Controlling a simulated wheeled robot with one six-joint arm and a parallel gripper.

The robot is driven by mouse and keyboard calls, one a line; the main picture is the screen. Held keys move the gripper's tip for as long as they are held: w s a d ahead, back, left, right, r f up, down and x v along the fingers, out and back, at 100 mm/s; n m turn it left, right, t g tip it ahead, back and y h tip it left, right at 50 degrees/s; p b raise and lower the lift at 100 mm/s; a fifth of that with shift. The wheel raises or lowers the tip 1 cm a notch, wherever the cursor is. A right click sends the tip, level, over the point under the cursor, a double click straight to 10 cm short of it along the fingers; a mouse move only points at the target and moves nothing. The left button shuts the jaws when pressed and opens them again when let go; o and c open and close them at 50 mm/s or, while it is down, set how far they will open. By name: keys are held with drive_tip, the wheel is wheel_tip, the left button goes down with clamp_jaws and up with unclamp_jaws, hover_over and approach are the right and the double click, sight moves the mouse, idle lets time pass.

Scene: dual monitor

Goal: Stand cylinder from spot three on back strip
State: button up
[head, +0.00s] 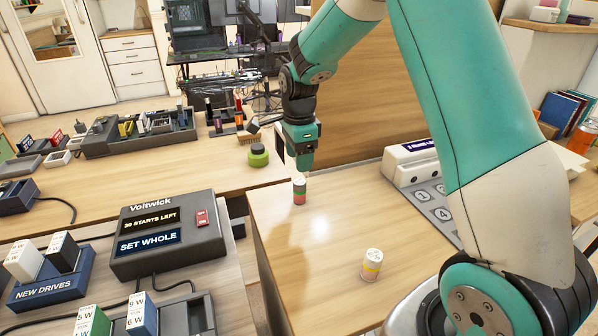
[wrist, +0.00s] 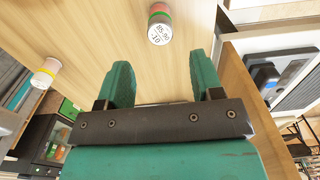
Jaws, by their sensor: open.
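A small cylinder (head: 299,193) with red and green bands stands upright near the far left corner of the right-hand table. In the wrist view this cylinder (wrist: 160,24) shows its white, printed end just beyond the fingertips. My gripper (wrist: 161,68) is open and empty, with the cylinder apart from both fingers. In the head view my gripper (head: 303,165) hangs just above and behind it. A white and yellow cylinder (head: 371,265) stands nearer the front; it also shows in the wrist view (wrist: 46,72). A board with numbered spots (head: 432,199) shows 1 and 4; my arm hides the rest.
A light box with a small display (head: 410,162) stands at the board's back edge. A wooden panel (head: 375,95) rises behind the table.

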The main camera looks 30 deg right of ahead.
drive_tip(key=shift+a+r, duration=0.1)
drive_tip(key=shift+r, duration=0.4)
drive_tip(key=s+a+r+n+y, duration=0.2)
drive_tip(key=s+a+r+n, duration=0.6)
drive_tip(key=s+a+n, duration=0.35)
drive_tip(key=s+a+r+n+y, duration=0.1)
drive_tip(key=s+a+n, duration=0.2)
drive_tip(key=s+n, duration=0.5)
drive_tip(key=s+a+r+n+y, duration=0.1)
drive_tip(key=s+a+r+n, duration=0.1)
drive_tip(key=s+n, duration=0.6)
drive_tip(key=shift+s+a, duration=0.75)
drive_tip(key=shift+a, duration=0.15)
